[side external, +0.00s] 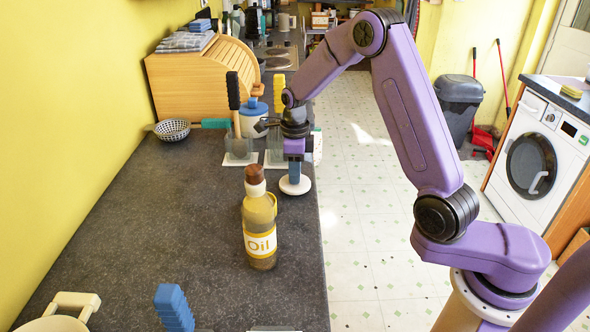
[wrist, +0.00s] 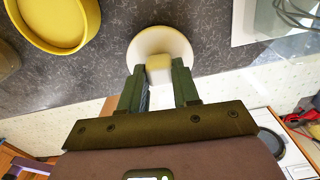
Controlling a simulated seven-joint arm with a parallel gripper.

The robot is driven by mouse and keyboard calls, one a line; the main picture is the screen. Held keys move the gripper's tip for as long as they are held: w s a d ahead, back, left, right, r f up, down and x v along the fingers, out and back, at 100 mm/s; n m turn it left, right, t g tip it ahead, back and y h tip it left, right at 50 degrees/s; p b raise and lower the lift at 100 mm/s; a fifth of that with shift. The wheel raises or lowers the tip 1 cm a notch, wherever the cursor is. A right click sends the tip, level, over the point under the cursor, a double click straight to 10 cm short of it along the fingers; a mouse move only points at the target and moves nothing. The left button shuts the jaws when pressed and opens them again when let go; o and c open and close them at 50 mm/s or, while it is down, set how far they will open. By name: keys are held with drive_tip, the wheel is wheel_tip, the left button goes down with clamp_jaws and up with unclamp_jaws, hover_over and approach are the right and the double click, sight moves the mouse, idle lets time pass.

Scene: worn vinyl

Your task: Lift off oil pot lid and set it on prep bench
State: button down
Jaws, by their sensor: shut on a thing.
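My gripper (side external: 294,172) is shut on the knob of a cream-white round lid (side external: 295,187). In the wrist view, the fingertips (wrist: 158,78) sit on both sides of the lid's square knob, with the pale disc of the lid (wrist: 145,45) below it. The lid is low over the dark prep bench (side external: 200,215), near its right edge; I cannot tell whether it touches the bench. A yellow pot (wrist: 92,35) stands uncovered beside the lid at the upper left of the wrist view. In the side view the pot (side external: 273,204) is mostly hidden behind the oil bottle.
The oil bottle (side external: 260,240) stands upright in front of the pot. Behind my gripper are clear holders with a black-handled tool (side external: 233,95) and a yellow-handled one (side external: 279,92). A metal colander (side external: 172,130) sits by the wall. The bench left of the bottle is clear.

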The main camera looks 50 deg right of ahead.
drive_tip(key=shift+f, duration=0.6)
idle(0.7)
drive_tip(key=c, duration=0.7)
unclamp_jaws()
drive_tip(key=shift+c, duration=0.2)
drive_tip(key=shift+r, duration=0.1)
drive_tip(key=shift+r, duration=3.85)
drive_tip(key=shift+r, duration=0.1)
wheel_tip(320, 180, up, 17)
drive_tip(key=shift+r, duration=0.2)
drive_tip(key=shift+a, duration=0.1)
